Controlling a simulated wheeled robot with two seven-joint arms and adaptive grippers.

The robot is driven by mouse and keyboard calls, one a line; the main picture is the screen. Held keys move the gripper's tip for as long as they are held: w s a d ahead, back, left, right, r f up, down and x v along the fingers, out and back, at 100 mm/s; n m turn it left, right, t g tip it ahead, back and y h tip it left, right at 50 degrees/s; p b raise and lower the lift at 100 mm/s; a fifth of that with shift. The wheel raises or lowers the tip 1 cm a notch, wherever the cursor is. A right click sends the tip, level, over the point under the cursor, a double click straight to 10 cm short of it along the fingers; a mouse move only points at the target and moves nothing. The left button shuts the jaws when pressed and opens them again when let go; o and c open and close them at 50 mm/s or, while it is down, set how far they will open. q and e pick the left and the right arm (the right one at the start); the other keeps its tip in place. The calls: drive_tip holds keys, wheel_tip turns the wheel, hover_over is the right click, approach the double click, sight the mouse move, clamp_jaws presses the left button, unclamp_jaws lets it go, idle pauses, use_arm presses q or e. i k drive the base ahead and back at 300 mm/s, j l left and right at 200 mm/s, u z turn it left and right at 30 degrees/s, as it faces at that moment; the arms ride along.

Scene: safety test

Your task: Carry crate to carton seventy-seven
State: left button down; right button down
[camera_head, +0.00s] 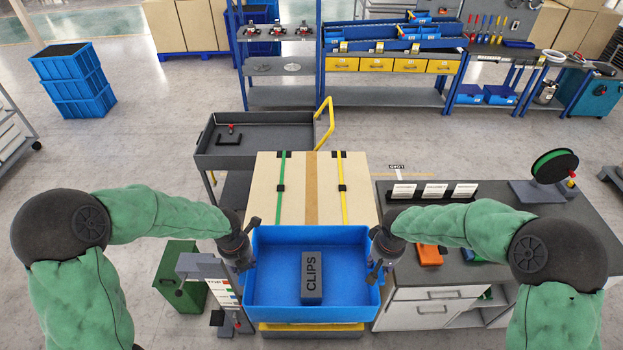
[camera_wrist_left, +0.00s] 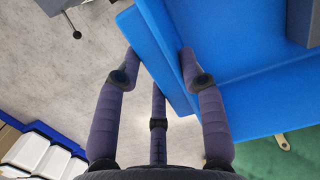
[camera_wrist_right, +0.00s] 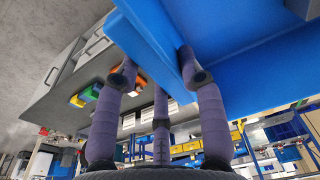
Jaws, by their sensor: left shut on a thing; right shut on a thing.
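A blue crate (camera_head: 280,296) is held level between my two grippers in the head view, with a dark grey block marked CLIPS (camera_head: 312,278) lying inside it. My left gripper (camera_head: 246,262) is shut on the crate's left wall; the left wrist view shows its fingers on both sides of the blue wall (camera_wrist_left: 157,60). My right gripper (camera_head: 376,268) is shut on the right wall, which also shows between the fingers in the right wrist view (camera_wrist_right: 150,40). A large tan carton (camera_head: 262,190) with green and yellow straps stands just beyond the crate. No number is readable on it.
A grey cart (camera_head: 222,160) with a yellow handle stands behind the carton. A workbench (camera_head: 440,292) with labelled cards and a green reel (camera_head: 554,168) is at right. A green bin (camera_head: 180,275) stands at left. Stacked blue crates (camera_head: 75,80) stand far left, with open floor before them.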

sight(312, 217)
drive_tip(key=i, duration=0.95)
